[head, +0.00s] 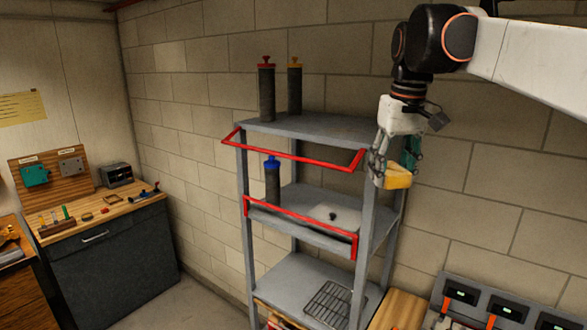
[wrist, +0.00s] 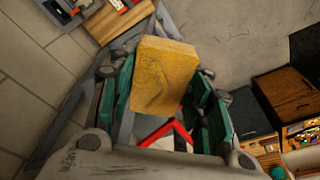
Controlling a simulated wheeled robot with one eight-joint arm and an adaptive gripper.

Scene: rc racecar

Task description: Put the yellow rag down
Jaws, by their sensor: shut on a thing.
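The yellow rag (head: 398,178) shows in the head view as a small yellow block at the end of my arm. In the wrist view the yellow rag (wrist: 165,76) is a flat-faced, block-like piece between the green-padded fingers. My gripper (head: 393,172) is shut on it and points down, in the air beside the right side of the grey shelf rack (head: 312,128), near the level between its top and middle shelves. In the wrist view my gripper (wrist: 165,90) has one finger on each side of the rag.
Red rails (head: 292,155) stick out from the rack. Dark bottles with red (head: 266,90) and yellow (head: 295,90) caps stand on top; a blue-capped one (head: 272,183) stands below. A workbench (head: 110,213) is at left, chargers (head: 505,308) at lower right.

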